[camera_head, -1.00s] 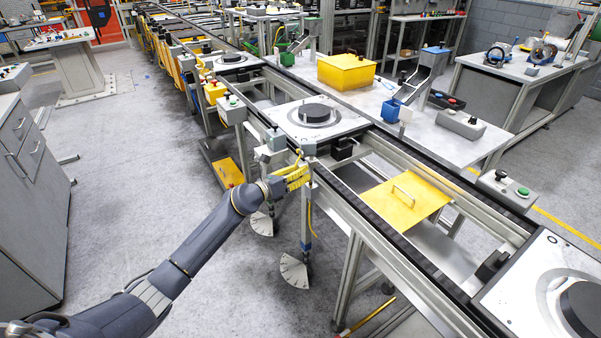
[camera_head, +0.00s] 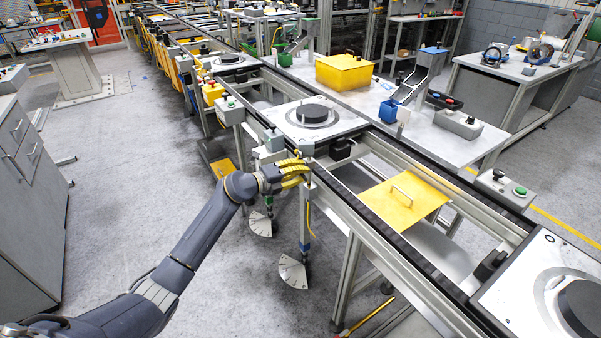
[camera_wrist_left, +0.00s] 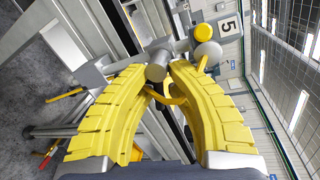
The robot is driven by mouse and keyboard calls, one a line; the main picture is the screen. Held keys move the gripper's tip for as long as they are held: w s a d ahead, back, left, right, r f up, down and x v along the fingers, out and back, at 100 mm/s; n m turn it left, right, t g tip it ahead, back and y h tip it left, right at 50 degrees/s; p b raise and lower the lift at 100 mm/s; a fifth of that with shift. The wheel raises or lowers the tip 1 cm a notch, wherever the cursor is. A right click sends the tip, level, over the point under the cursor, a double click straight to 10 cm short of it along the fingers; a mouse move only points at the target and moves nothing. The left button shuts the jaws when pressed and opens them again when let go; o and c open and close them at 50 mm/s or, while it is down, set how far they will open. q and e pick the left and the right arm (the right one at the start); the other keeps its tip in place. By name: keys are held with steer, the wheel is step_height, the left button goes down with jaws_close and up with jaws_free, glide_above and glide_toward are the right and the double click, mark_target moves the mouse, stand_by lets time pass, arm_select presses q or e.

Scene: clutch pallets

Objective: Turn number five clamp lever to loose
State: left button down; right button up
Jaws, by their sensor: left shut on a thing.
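My left gripper (camera_head: 292,174) is at the near side rail of the conveyor, beside the pallet station with a black disc. In the left wrist view its yellow fingers (camera_wrist_left: 163,78) are closed around a grey, round-ended piece (camera_wrist_left: 157,66), which looks like the clamp lever's handle. A pale round knob (camera_wrist_left: 208,53) and a yellow cap (camera_wrist_left: 203,32) sit beside the plate. In the head view the fingers hide most of the lever. My right gripper is not in view.
The pallet (camera_head: 327,123) stands on the conveyor behind the gripper. Two fan-shaped plates (camera_head: 293,271) hang below the rail on posts. A yellow cover with a handle (camera_head: 402,201) lies to the right.

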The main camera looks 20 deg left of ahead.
arm_select(q)
steer(key=shift+a+n, duration=0.15)
steer(key=shift+n, duration=0.35)
stand_by(0.3)
steer(key=c, duration=1.5)
jaws_free()
steer(key=v, duration=1.2)
